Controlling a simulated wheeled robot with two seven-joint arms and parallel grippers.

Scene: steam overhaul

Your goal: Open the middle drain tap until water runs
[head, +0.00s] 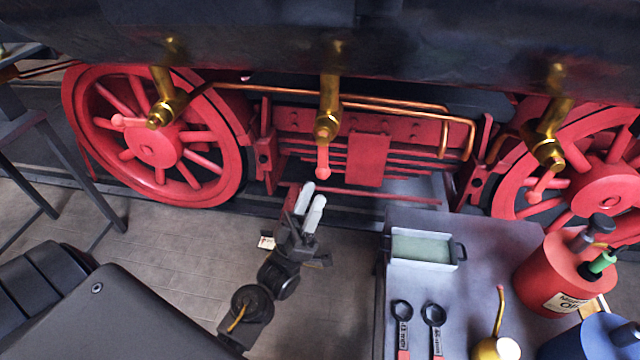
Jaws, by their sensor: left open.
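The middle drain tap (328,122) is a brass tap on a brass pipe that comes down from the dark underside of the locomotive. Its red lever (323,162) hangs nearly straight down. No water shows at its outlet. My left gripper (314,193) points up toward the lever from below, with its two pale fingers apart and nothing between them. The fingertips appear just below the lever's end; I cannot tell the exact gap in depth. My right gripper is not in view.
Similar brass taps hang at left (161,112) and right (545,150). Red wheels (152,150) and copper pipes (400,104) lie behind. A grey bench (400,275) at lower right carries a tray (425,250), two spanners (433,316) and a red oil can (560,270).

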